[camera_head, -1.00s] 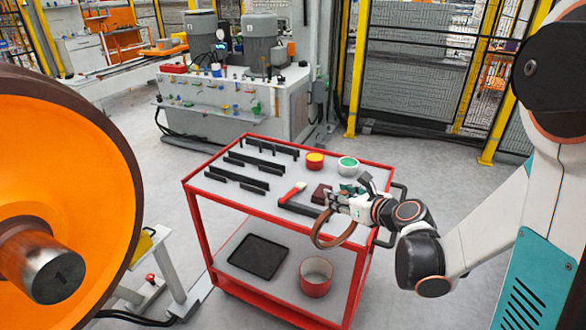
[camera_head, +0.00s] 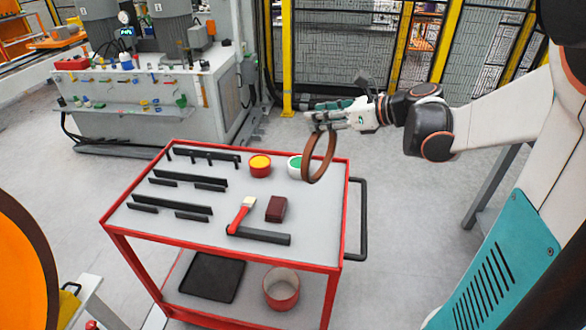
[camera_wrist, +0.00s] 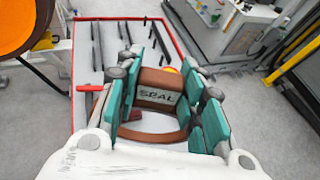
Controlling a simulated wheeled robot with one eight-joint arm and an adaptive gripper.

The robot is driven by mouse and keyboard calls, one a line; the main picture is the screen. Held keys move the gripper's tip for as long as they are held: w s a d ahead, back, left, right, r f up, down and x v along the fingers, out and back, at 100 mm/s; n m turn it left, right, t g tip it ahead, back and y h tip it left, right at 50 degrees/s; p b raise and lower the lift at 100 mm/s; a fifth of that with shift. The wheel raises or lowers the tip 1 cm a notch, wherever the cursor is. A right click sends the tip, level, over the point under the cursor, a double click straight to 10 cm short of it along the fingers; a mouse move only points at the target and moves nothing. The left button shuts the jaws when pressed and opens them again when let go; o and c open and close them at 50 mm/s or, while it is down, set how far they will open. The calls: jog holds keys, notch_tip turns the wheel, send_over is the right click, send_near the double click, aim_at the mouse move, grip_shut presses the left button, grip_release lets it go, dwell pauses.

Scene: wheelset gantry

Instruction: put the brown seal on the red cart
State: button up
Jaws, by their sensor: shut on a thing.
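The brown seal (camera_head: 319,156) is a ring that hangs from my gripper (camera_head: 330,113) in the head view. My gripper is shut on its upper rim. The ring hangs roughly upright at the right side of the red cart (camera_head: 136,262), partly in front of the white-and-green tin; whether it touches the cart top cannot be told. Part of the ring is hidden by the fingers.
The cart top holds several black bars (camera_head: 180,202), a yellow-and-red tin (camera_head: 260,167), a white-and-green tin (camera_head: 294,165), a red-handled brush (camera_head: 241,214) and a dark red block (camera_head: 276,209). The lower shelf holds a black tray (camera_head: 212,278) and a red pot (camera_head: 281,290).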

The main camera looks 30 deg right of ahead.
aim_at(318, 173)
notch_tip(318, 173, down, 18)
jog(key=b, duration=0.6)
jog(key=shift+r, duration=0.35)
jog(key=o, duration=1.1)
jog(key=p+v, duration=0.3)
jog(key=v, duration=0.9)
